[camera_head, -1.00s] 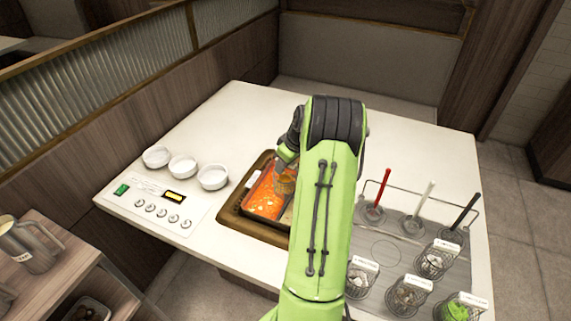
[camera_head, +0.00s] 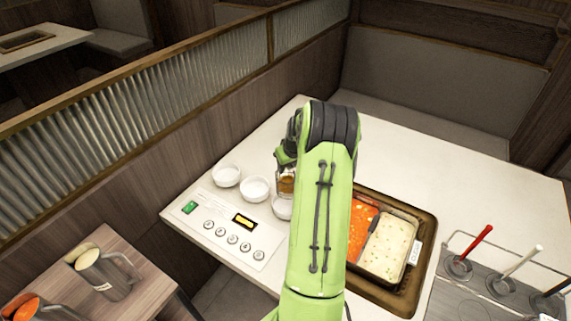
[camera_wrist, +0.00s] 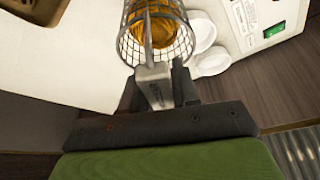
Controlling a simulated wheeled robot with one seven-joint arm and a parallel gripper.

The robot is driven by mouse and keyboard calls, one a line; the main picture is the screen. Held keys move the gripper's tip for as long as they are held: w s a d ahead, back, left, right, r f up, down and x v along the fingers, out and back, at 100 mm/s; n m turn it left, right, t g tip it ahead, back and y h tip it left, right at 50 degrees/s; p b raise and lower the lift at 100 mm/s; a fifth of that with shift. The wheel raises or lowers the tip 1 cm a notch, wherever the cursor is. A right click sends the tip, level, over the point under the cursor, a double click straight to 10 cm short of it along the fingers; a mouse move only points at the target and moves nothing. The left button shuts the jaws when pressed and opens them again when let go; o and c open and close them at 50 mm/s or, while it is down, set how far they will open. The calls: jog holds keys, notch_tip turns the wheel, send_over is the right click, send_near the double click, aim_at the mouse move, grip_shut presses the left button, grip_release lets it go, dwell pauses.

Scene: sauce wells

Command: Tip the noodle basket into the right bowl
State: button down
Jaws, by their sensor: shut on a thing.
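My gripper (camera_wrist: 158,88) is shut on the handle of the noodle basket (camera_wrist: 158,30), a wire mesh cup with orange-brown noodles inside. In the head view the basket (camera_head: 286,183) hangs at the left of my arm, just above and behind the right bowl (camera_head: 281,208). The arm partly covers that white bowl's right side. The middle bowl (camera_head: 254,188) and left bowl (camera_head: 225,175) stand in a row to its left and look empty. Two white bowls show beside the basket in the wrist view. I cannot tell how far the basket is tilted.
A pot with red and pale broth (camera_head: 388,247) sits in a brown tray right of my arm. A control panel (camera_head: 232,228) lies in front of the bowls. A rack with handled baskets (camera_head: 500,275) is at the far right. A side table with jugs (camera_head: 103,272) is at lower left.

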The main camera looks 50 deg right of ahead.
notch_tip(320, 180, down, 3)
jog(key=shift+w+r+b, duration=0.1)
jog(key=shift+w+b, duration=0.05)
jog(key=shift+b, duration=0.6)
notch_tip(320, 180, down, 5)
jog(key=b, duration=0.4)
jog(key=shift+r, duration=0.1)
